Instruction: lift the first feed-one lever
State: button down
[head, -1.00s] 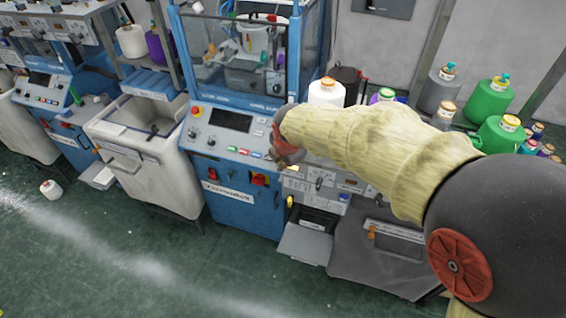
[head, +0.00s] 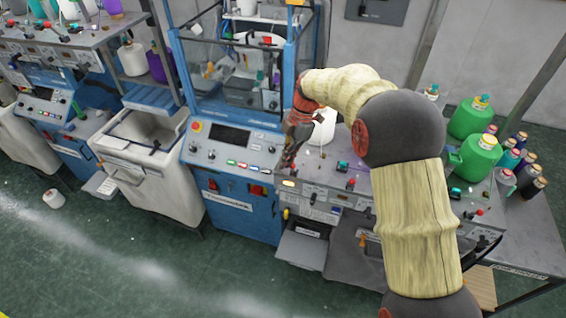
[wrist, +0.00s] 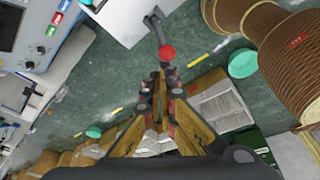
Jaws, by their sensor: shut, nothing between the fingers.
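In the wrist view a lever with a round red knob (wrist: 167,52) and a dark shaft stands out from the edge of a pale panel. My gripper (wrist: 160,85) is shut and empty, its tips just below the red knob in the picture; I cannot tell whether they touch it. In the head view my gripper (head: 288,158) hangs over the left end of the grey machine's top, beside the blue machine. That top also carries a red-knobbed lever (head: 350,184) and a teal-knobbed one (head: 342,166). The labels are too small to read, so I cannot tell which lever is the first feed-one.
The blue machine (head: 232,212) with its control panel stands left of my gripper. A white cone (head: 323,127) is close behind my wrist. Green containers (head: 478,155) and several dark bottles stand at right. An open grey drawer (head: 302,250) juts out below. The floor in front is clear.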

jog(key=shift+w+d+r+g, duration=0.25)
jog(key=shift+w+r+g, duration=0.05)
jog(key=shift+w, duration=0.4)
jog(key=shift+w, duration=0.15)
jog(key=shift+r, duration=0.15)
